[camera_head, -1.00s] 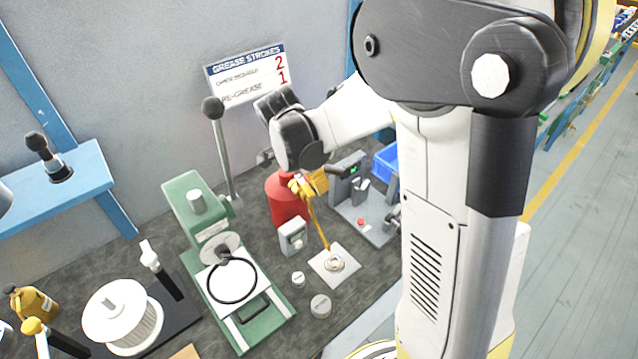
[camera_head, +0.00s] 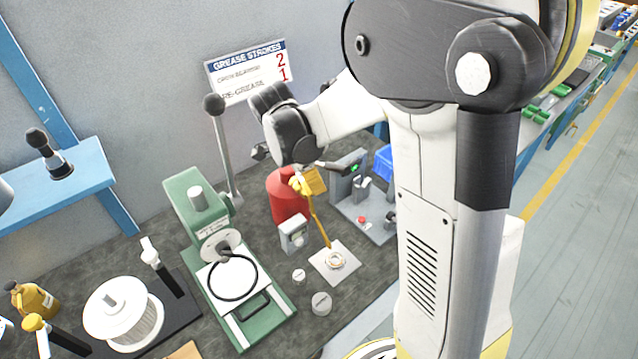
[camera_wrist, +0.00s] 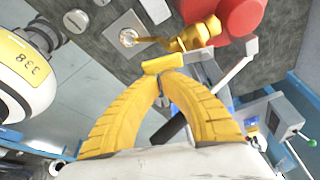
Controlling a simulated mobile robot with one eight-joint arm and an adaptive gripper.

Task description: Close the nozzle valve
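A red canister (camera_head: 287,203) stands on the bench, with a yellow-orange nozzle valve (camera_head: 299,186) at its front and a thin yellow tube (camera_head: 319,222) running down to a ring on a pale plate (camera_head: 324,268). My gripper (camera_head: 315,181) is beside the valve, on its right in the head view. In the wrist view my gripper's yellow fingers (camera_wrist: 163,68) come together at the tips, just below and left of the valve (camera_wrist: 196,33). I see no clear gap between them. Whether they touch the valve I cannot tell. The canister (camera_wrist: 232,14) shows behind.
A green press (camera_head: 190,215) with a tall lever stands left of the canister. A small grey box (camera_head: 292,235) is in front of it. A grey fixture (camera_head: 362,205) and a blue bin (camera_head: 384,162) are close on the right. Small round tins lie near the plate.

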